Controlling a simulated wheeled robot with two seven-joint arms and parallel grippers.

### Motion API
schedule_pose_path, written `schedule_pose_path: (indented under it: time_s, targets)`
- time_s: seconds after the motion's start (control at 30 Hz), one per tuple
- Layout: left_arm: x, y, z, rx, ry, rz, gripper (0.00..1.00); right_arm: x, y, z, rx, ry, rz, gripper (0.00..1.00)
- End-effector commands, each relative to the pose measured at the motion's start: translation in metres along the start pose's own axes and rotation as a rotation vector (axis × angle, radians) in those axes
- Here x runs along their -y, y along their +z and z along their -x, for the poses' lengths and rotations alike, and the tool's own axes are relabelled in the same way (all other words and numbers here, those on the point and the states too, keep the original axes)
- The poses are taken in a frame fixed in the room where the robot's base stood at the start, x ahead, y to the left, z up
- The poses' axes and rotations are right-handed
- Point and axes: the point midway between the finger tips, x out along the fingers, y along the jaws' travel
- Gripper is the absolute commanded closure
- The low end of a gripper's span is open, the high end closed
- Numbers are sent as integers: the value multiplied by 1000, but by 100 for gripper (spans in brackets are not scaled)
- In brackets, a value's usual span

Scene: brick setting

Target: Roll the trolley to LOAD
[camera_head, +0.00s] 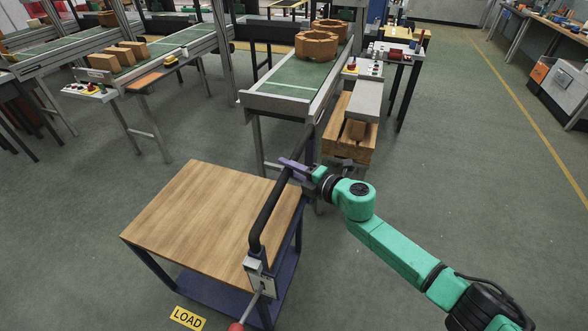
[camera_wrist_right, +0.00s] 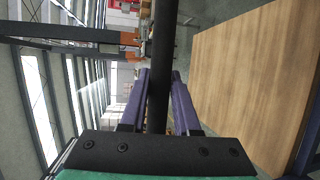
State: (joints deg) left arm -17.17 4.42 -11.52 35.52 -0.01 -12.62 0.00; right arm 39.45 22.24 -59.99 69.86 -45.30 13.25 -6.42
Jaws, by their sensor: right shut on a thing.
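The trolley has a bare wooden top (camera_head: 205,215), a dark blue lower shelf (camera_head: 225,293) and a black push handle (camera_head: 268,208) along its right side. The wooden top also shows in the right wrist view (camera_wrist_right: 245,75). My right gripper (camera_head: 292,165) reaches in from the right and is shut on the far part of the handle. In the right wrist view its purple fingers (camera_wrist_right: 158,100) lie on both sides of the black handle bar (camera_wrist_right: 160,60). The yellow LOAD sign (camera_head: 188,318) is on the floor by the trolley's near edge. My left gripper is not in view.
A green conveyor (camera_head: 290,80) with brown brick pieces (camera_head: 316,45) stands just beyond the trolley. A wooden crate (camera_head: 345,150) sits beside it on the floor. Another conveyor (camera_head: 150,60) is at the back left. The floor left and right of the trolley is clear.

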Motion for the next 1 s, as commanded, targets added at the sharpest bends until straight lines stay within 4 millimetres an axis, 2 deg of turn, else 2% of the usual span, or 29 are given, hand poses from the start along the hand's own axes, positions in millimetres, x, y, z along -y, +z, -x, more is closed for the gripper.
schedule_pose_path:
  time_s: [0.27,0.3,0.33,0.37,0.73,0.87,1.0]
  targets:
    - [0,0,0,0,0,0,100,-2,0,-1,1,4,0,100]
    - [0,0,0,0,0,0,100,-3,0,-1,1,4,0,55]
    - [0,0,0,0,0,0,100,-3,0,-1,1,4,0,43]
    - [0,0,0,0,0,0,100,-2,0,-1,1,4,0,41]
    - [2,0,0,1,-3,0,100,-1,0,5,1,1,0,41]
    - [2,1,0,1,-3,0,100,0,1,24,2,0,1,41]
    - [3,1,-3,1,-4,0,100,2,0,59,0,-2,2,41]
